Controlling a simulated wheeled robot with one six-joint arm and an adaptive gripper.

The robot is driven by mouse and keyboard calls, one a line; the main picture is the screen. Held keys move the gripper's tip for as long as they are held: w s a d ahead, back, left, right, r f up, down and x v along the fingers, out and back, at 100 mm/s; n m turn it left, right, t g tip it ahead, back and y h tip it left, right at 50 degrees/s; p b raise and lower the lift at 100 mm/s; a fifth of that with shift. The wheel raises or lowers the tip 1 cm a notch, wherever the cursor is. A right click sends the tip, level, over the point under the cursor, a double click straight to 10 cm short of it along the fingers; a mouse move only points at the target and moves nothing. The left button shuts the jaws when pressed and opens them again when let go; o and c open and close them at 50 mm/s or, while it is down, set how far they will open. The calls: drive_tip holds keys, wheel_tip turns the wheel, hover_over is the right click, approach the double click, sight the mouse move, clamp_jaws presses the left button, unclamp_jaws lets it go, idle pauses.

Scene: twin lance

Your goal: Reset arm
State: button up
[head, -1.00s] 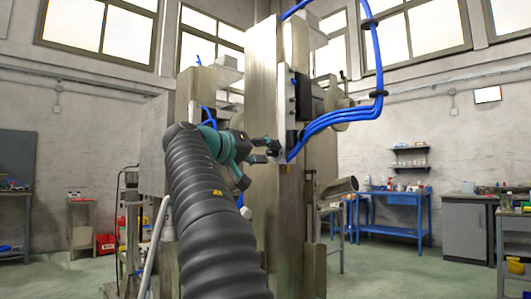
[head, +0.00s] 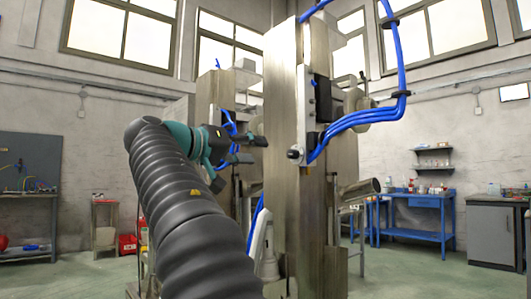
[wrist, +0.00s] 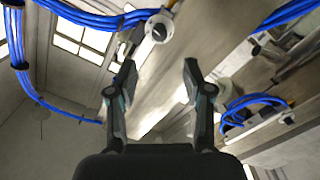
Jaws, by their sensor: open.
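My gripper (head: 256,150) is at the end of my black, ribbed arm, left of the tall metal column (head: 287,130) in the head view. In the wrist view my gripper (wrist: 158,78) shows two fingers spread apart with nothing between them. The column's pale metal face (wrist: 150,85) shows beyond the fingers. A round knob (head: 295,154) on the column is a little right of the fingertips in the head view; a similar round fitting (wrist: 159,29) shows above the fingers in the wrist view. I see no contact between fingers and column.
Blue hoses (head: 352,120) loop on the column's right side. A second machine (head: 214,92) stands behind my arm. A blue workbench (head: 425,215) and a grey cabinet (head: 494,234) are at the right. Open green floor (head: 400,275) lies at the lower right.

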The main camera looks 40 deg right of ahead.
drive_tip(key=shift+a, duration=0.55)
drive_tip(key=w+a+f+n+t+y, duration=0.2)
drive_tip(key=w+f+n+t+y, duration=0.2)
drive_tip(key=w+f+n, duration=0.45)
drive_tip(key=a+f+n+y, duration=0.2)
drive_tip(key=a+f+y, duration=0.2)
drive_tip(key=f, duration=1.2)
drive_tip(key=s+a+f+n+y, duration=0.1)
drive_tip(key=s+a+f+y, duration=0.25)
drive_tip(key=s+f, duration=0.4)
drive_tip(key=s+a+f+y, duration=0.3)
drive_tip(key=s+a+f, duration=0.2)
drive_tip(key=f, duration=0.5)
drive_tip(key=s+a+f+y, duration=0.1)
drive_tip(key=s+f, duration=0.3)
drive_tip(key=s, duration=0.4)
drive_tip(key=s+a+f+m+y, duration=0.1)
drive_tip(key=s+a+f+y, duration=0.1)
drive_tip(key=s+f, duration=0.3)
drive_tip(key=shift+s+a+p, duration=0.45)
drive_tip(key=shift+s+a, duration=0.2)
drive_tip(key=shift+s, duration=1.3)
